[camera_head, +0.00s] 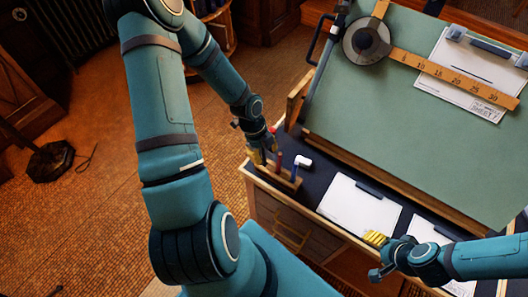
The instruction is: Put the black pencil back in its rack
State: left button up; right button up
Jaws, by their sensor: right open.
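A small wooden rack (284,181) stands at the left corner of the dark desk top, with a dark red upright piece (279,160) and a blue one (296,167) in it. My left gripper (260,156), with yellow fingertips, is at the rack's left end, close above it. Whether its fingers are parted or hold something is too small to tell. I cannot make out the black pencil for certain; it may be hidden by the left gripper. My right gripper (376,238) is open over the desk's front edge, beside a white sheet, well to the right of the rack.
A white block (304,162) lies just right of the rack. A clipped white sheet (352,207) lies on the desk, with another partly behind my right arm. The large green tilted drafting board (400,130) rises behind, carrying a wooden ruler (440,72). Drawers (290,222) are below.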

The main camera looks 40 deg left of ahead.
pick_arm(q)
jog(key=v, duration=1.2)
jog(key=shift+s, duration=0.1)
dwell(0.9)
